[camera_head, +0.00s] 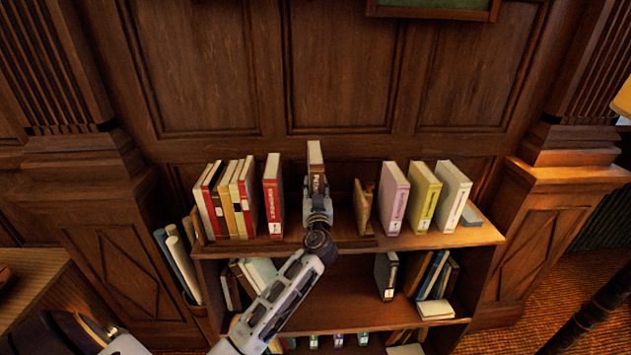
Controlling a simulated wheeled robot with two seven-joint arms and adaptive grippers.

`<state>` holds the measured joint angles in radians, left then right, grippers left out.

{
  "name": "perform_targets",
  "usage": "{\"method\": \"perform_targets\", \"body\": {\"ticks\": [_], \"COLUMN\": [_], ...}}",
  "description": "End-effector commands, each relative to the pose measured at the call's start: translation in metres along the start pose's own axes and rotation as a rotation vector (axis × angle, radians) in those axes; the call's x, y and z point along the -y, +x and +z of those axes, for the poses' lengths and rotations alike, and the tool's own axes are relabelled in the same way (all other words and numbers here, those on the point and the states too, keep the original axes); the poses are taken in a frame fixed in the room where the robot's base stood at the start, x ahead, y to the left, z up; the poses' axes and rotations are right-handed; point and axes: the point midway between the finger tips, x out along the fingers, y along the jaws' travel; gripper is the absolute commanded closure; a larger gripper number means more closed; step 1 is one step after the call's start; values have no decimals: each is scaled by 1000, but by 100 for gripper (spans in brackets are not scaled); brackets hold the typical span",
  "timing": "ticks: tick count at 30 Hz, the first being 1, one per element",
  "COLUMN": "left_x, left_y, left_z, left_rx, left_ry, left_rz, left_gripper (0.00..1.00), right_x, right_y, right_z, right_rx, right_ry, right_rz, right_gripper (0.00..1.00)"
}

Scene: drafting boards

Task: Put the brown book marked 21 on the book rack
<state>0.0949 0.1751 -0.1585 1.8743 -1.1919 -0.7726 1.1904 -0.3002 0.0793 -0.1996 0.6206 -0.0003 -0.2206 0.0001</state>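A brown book (315,160) with pale page edges stands upright at the middle of the top shelf of the wooden book rack (440,239). My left gripper (318,193), on the arm coming from the lower left, is around its spine and appears shut on it. The gripper hides the lower part of the book, so I cannot read its mark or tell whether its base touches the shelf. My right gripper is not in view.
A red book (273,200) and several others stand left of the held book. A brown bookend-like piece (363,205), then pink (394,200), yellow (424,200) and white (453,200) books stand to the right. Lower shelves hold more books. Rolled papers (176,262) stand at the left.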

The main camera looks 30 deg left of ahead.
Motion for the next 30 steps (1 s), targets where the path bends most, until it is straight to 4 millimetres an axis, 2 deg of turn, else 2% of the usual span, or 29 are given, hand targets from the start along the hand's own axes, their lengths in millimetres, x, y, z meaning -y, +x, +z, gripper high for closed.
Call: {"method": "perform_targets", "body": {"ticks": [14, 30], "left_x": [0, 0], "left_y": [0, -5], "left_z": [0, 35], "left_rx": [-6, -6], "left_ry": [-2, -1], "left_rz": [0, 0], "left_gripper": [100, 100], "right_x": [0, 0], "right_y": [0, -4], "right_z": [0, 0], "right_rx": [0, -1], "right_ry": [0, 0], "right_rz": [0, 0], "right_gripper": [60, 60]}}
